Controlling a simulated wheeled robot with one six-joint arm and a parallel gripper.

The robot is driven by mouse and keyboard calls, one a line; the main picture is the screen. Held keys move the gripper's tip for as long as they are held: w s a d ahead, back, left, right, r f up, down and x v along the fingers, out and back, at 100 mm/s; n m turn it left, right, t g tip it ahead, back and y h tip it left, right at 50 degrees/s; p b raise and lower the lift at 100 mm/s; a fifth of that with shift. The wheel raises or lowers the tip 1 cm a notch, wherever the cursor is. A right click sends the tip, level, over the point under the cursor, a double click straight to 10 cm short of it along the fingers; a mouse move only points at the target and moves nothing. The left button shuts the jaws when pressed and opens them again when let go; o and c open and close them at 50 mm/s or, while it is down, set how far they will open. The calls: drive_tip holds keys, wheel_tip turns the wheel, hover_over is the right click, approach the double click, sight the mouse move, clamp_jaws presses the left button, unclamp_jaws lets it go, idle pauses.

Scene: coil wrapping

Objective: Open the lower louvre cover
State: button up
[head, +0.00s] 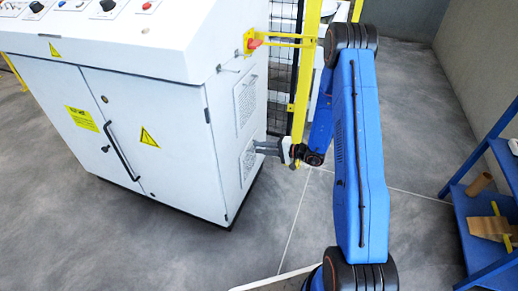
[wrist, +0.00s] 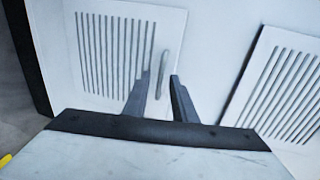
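The lower louvre cover (head: 247,162) is a white slatted panel low on the cabinet's right side. In the wrist view the lower cover (wrist: 112,60) fills the left half, beside the cabinet's black base edge. It looks flat against the side. Its slim grey handle (wrist: 162,75) shows between my fingertips, nearer the right one. My gripper (head: 262,150) is close to the lower cover in the head view. In the wrist view my gripper (wrist: 159,77) has its fingers apart, on either side of the handle. I cannot tell whether either finger touches it.
The upper louvre cover (head: 246,100) is above the lower one; in the wrist view it (wrist: 285,88) is at right, with a dark line along its near edge. A yellow post (head: 305,70) with black mesh stands behind my gripper. A blue shelf (head: 480,215) stands at right.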

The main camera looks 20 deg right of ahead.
drive_tip(key=shift+w+a+f, duration=0.1)
drive_tip(key=shift+w+a, duration=0.2)
drive_tip(key=shift+a, duration=0.1)
clamp_jaws()
idle(1.3)
